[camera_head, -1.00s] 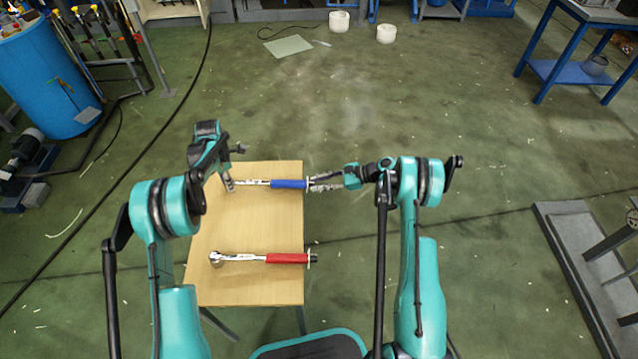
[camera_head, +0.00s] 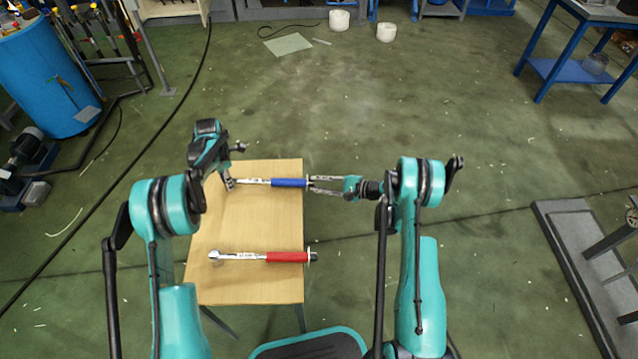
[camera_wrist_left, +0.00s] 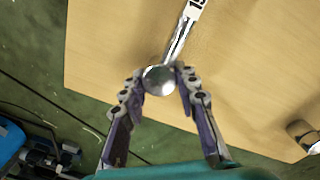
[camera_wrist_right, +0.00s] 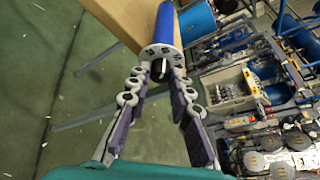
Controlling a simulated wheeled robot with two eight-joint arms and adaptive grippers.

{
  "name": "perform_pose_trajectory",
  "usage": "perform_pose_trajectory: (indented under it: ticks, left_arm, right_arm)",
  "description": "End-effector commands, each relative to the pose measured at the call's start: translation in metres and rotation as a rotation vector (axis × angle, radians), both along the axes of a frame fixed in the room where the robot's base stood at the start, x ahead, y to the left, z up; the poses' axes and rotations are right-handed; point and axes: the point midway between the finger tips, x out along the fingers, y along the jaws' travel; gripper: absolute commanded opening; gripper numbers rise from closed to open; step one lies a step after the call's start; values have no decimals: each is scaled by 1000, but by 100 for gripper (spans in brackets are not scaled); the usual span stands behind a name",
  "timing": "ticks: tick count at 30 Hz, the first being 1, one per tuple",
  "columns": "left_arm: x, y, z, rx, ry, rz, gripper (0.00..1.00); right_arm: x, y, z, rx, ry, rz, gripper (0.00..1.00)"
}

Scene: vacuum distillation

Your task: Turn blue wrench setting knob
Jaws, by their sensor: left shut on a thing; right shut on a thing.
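The blue wrench (camera_head: 288,183) lies level across the far part of the wooden table, its blue handle end to the right. My left gripper (camera_head: 230,184) is at its metal head and shut on it; the round head (camera_wrist_left: 159,80) sits between the fingertips in the left wrist view. My right gripper (camera_head: 312,184) reaches from the right and is shut on the setting knob at the handle's end. In the right wrist view the knob (camera_wrist_right: 158,68) is between the fingertips, below the blue grip (camera_wrist_right: 165,27). The fingers partly hide the knob.
A red wrench (camera_head: 287,257) lies on the near part of the wooden table (camera_head: 240,285), parallel to the blue one. The table top between them is clear. The right gripper is just beyond the table's right edge, over open floor.

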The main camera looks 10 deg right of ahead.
Motion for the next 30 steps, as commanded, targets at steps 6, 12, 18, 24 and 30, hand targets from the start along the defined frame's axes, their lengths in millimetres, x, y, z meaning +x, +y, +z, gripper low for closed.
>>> perform_pose_trajectory:
  ticks: [6, 12, 18, 24, 30]
  left_arm:
    - [0, 0, 0, 0, 0, 0, 0]
    - [0, 0, 0, 0, 0, 0, 0]
    - [0, 0, 0, 0, 0, 0, 0]
    - [0, 0, 0, 0, 0, 0, 0]
    - [0, 0, 0, 0, 0, 0, 0]
  right_arm:
    - [-1, 1, -2, -20, -100, -8, 0]
    - [-2, 1, -2, -30, -144, -11, 0]
    - [-2, 1, -2, -32, -156, -13, 0]
    - [-2, 1, -2, -32, -155, -12, 0]
    - [-2, 1, -2, -32, -155, -13, 41]
